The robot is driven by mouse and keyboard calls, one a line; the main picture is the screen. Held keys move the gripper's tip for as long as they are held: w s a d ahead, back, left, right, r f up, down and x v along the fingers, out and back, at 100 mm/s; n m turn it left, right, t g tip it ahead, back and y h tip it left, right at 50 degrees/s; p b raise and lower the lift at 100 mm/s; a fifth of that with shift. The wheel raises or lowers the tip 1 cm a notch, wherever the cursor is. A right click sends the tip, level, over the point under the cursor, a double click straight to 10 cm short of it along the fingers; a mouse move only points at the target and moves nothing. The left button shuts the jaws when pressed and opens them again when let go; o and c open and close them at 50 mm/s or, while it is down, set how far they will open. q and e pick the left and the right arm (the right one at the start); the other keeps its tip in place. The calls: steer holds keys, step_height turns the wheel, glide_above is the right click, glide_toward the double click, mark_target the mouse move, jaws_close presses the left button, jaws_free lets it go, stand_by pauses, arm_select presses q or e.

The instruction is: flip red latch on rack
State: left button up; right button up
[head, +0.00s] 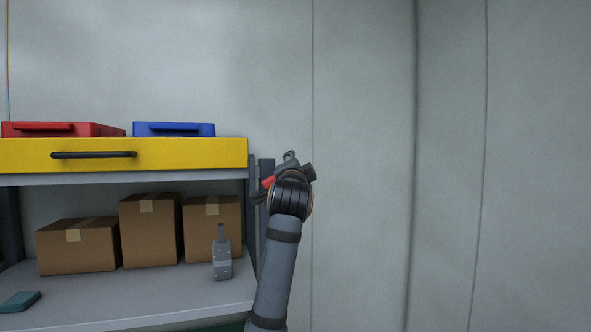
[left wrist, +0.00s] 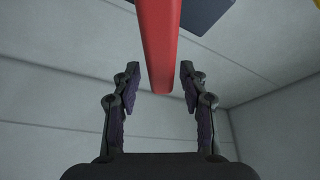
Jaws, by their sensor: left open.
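The red latch (left wrist: 160,45) shows in the left wrist view as a long red bar. It comes down from the top edge and its lower end lies between the two fingers of my left gripper (left wrist: 160,70). The fingers are open, with a visible gap on each side of the bar; I see no contact. In the head view a small red part of the latch (head: 268,182) shows at the rack's right post, mostly hidden by my arm. My left gripper (head: 290,163) is there too, largely hidden behind its wrist. My right gripper is not in view.
The rack has a yellow drawer front (head: 200,154) with a black handle, a red case (head: 95,130) and a blue case (head: 190,129) on top. Cardboard boxes (head: 150,235) and a grey tool (head: 222,262) stand on the shelf below. The wall to the right is bare.

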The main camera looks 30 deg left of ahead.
arm_select(q)
steer(key=v, duration=1.2)
steer(key=shift+a, duration=0.1)
